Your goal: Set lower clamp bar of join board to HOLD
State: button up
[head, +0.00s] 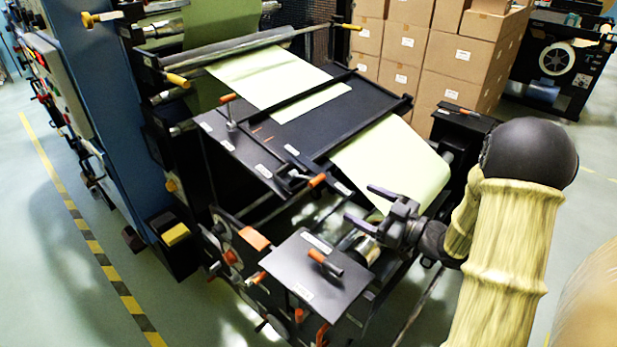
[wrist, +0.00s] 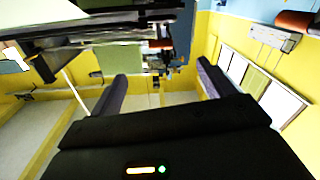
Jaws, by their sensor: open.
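The join board (head: 352,94) is a dark flat plate in the middle of the machine in the head view. Pale green web lies above and below it. A dark lower clamp bar (head: 365,126) runs along its near edge, with an orange-tipped handle (head: 317,180) at the left end. I cannot tell whether it is at HOLD; its label is too small to read. My gripper (head: 358,203) is open and empty, to the right of and below that handle, apart from it, in front of the web. The two fingers also show in the wrist view (wrist: 160,85).
A small dark table (head: 318,280) with an orange-handled tool stands below my gripper. Another orange-topped lever (head: 229,100) stands at the board's left. Stacked cartons (head: 455,60) are behind. A blue machine cabinet (head: 100,110) is at left. Striped floor tape (head: 85,235) borders open floor.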

jog(key=p+x, duration=0.2)
jog(key=x, duration=1.5)
jog(key=shift+w, duration=0.15)
jog(key=shift+c, duration=0.4)
jog(key=c, duration=1.3)
jog(key=shift+d, duration=0.1)
